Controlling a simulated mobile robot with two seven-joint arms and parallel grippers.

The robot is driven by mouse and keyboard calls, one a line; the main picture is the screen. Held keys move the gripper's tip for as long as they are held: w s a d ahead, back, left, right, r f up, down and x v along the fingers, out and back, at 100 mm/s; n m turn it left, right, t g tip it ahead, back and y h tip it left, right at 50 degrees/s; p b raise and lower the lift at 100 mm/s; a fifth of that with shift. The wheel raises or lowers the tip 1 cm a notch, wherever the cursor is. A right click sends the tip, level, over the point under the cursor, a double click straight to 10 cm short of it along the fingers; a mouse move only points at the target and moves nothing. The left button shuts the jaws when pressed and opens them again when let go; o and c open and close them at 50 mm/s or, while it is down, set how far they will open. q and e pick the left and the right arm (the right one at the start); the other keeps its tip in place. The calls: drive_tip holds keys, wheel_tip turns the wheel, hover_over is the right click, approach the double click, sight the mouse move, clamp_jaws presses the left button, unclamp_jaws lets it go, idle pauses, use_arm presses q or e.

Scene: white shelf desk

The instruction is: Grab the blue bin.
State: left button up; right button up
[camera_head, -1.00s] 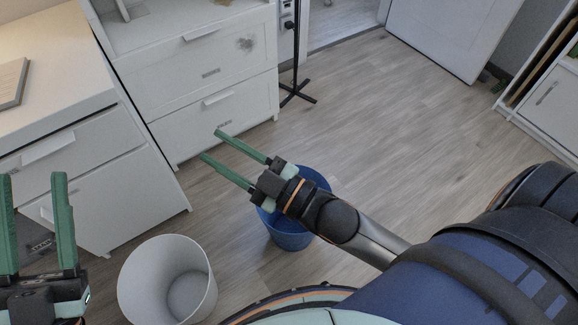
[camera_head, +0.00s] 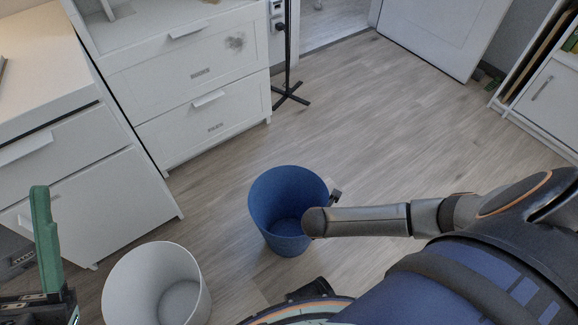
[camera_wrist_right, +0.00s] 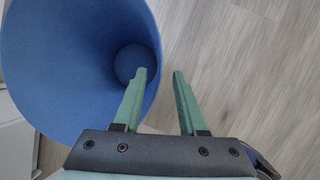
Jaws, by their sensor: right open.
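The blue bin (camera_head: 285,208) stands upright on the floor in the middle of the head view, and fills the upper left of the right wrist view (camera_wrist_right: 62,65). My right gripper (camera_wrist_right: 157,73) is open, its left finger over the bin's opening and its right finger outside the rim over the floor. The bin's wall appears between the fingers; I cannot tell whether they touch it. In the head view my right forearm hides most of this gripper. My left gripper (camera_head: 44,240) is at the lower left, with one finger showing wide of centre and the other out of frame.
A white bin (camera_head: 118,290) stands on the floor left of the blue bin. White drawer units (camera_head: 190,85) line the left and back. A black stand (camera_head: 288,92) is by the wall. The wooden floor (camera_head: 400,120) is clear at the centre right.

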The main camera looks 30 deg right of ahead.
drive_tip(key=b+x, duration=0.1)
drive_tip(key=x, duration=0.1)
drive_tip(key=shift+w+d+f, duration=0.1)
drive_tip(key=shift+w+f, duration=0.05)
drive_tip(key=shift+f, duration=0.2)
drive_tip(key=b+x, duration=0.3)
drive_tip(key=x, duration=0.1)
drive_tip(key=shift+f+b, duration=0.15)
drive_tip(key=shift+b, duration=0.15)
drive_tip(key=shift+w+d+f, duration=0.1)
drive_tip(key=shift+w+f, duration=0.1)
drive_tip(key=shift+f, duration=0.2)
use_arm(q)
wheel_tip(320, 180, down, 6)
drive_tip(key=shift+w+d+f+g, duration=0.2)
drive_tip(key=shift+d+f+g, duration=0.1)
drive_tip(key=shift+d, duration=0.15)
use_arm(e)
drive_tip(key=shift+r, duration=0.1)
use_arm(q)
drive_tip(key=shift+r, duration=0.1)
use_arm(e)
clamp_jaws()
